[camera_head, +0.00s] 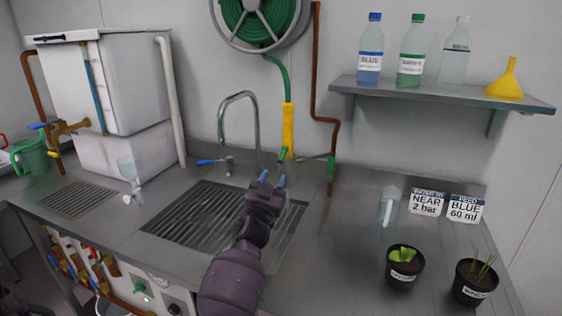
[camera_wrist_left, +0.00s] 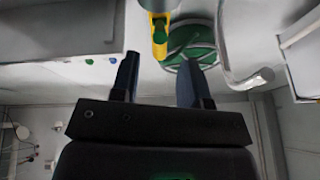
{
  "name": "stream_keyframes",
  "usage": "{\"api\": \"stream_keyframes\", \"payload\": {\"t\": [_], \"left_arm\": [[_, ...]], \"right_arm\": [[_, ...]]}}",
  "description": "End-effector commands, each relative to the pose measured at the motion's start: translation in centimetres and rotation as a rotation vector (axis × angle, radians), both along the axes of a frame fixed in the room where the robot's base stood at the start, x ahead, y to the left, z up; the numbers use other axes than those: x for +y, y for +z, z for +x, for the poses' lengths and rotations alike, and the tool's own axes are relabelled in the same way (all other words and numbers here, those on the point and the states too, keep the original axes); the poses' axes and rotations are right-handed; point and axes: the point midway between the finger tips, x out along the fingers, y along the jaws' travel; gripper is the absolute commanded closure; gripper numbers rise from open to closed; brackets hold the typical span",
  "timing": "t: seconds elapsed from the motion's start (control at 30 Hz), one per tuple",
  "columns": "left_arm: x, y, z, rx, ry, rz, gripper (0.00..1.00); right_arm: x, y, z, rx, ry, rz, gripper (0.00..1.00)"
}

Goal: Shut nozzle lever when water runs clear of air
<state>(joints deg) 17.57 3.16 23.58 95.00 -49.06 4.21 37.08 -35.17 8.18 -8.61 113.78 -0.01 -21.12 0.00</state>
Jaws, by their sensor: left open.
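The yellow nozzle (camera_head: 288,125) hangs at the end of a green hose over the sink. Its green lever (camera_head: 284,153) shows at its lower end. My left gripper (camera_head: 272,180) is open, just below and left of the nozzle's lower end, with nothing between its blue-tipped fingers. In the left wrist view the open fingers (camera_wrist_left: 159,76) point toward the yellow nozzle (camera_wrist_left: 159,12), which shows above the gap between them, with a green part on it. I cannot tell whether water or air comes out. My right gripper is not in view.
A curved metal tap (camera_head: 240,95) stands left of the nozzle. The hose reel (camera_head: 300,20) is on the wall above. A grated sink (camera_head: 170,222) lies below. Two potted plants (camera_head: 404,266) and label cards (camera_head: 427,203) stand on the right counter. A shelf (camera_head: 440,95) holds bottles and a yellow funnel.

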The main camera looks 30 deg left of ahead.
Motion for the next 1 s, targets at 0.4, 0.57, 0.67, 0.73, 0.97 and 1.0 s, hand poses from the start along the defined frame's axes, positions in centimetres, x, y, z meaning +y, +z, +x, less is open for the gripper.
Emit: {"api": "stream_keyframes", "payload": {"t": [0.4, 0.57, 0.67, 0.73, 0.97, 1.0], "left_arm": [[1.5, 2.2, 5.3, 0.000, 0.000, 0.000, 0.58], [1.7, 2.5, 6.1, 0.001, 0.001, 0.001, 0.58], [1.8, 2.6, 6.2, 0.000, 0.000, 0.001, 0.58], [1.8, 2.6, 6.2, 0.000, 0.000, 0.001, 0.58], [1.8, 2.6, 6.2, 0.000, 0.000, 0.000, 0.72], [1.8, 2.6, 6.2, 0.000, 0.000, 0.000, 0.78]], "right_arm": [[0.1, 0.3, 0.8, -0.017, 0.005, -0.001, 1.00], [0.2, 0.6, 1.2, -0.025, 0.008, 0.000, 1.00], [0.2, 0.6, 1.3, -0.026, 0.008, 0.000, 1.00], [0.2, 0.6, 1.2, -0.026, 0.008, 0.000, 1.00], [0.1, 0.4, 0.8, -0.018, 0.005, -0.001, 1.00], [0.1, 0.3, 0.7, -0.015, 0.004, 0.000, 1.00]]}}
